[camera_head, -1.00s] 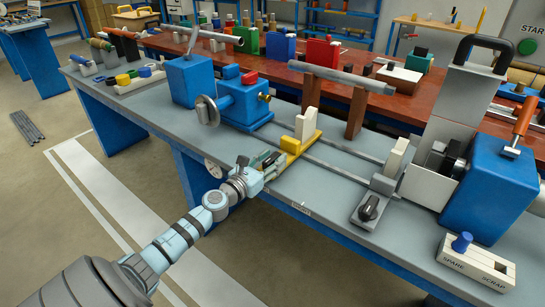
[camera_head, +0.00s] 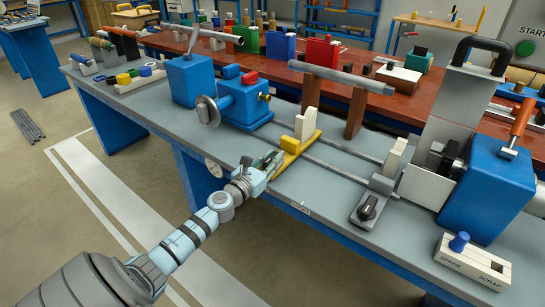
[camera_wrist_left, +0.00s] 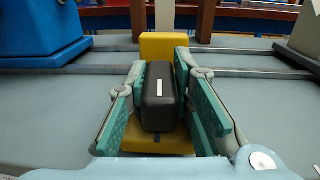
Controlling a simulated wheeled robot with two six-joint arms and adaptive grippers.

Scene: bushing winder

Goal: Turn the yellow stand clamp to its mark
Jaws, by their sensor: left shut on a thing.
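The yellow stand (camera_head: 301,145) sits across the rails near the front middle of the bench, with a cream upright block on it. In the left wrist view its yellow base (camera_wrist_left: 160,144) carries a black clamp knob (camera_wrist_left: 159,97) with a white line on top. The knob's long side points nearly straight away from me. My left gripper (camera_head: 267,165) reaches in over the bench's front edge. In the left wrist view its teal fingers (camera_wrist_left: 161,88) stand on both sides of the knob, shut on it. A small dark mark shows on the base in front of the knob. My right gripper is not in view.
Another black knob (camera_head: 368,207) on a grey stand is to the right along the rails (camera_head: 340,169). A blue headstock (camera_head: 490,190) stands at the right, a blue tailstock (camera_head: 240,104) at the left. A spare/scrap box (camera_head: 474,262) sits at the front right.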

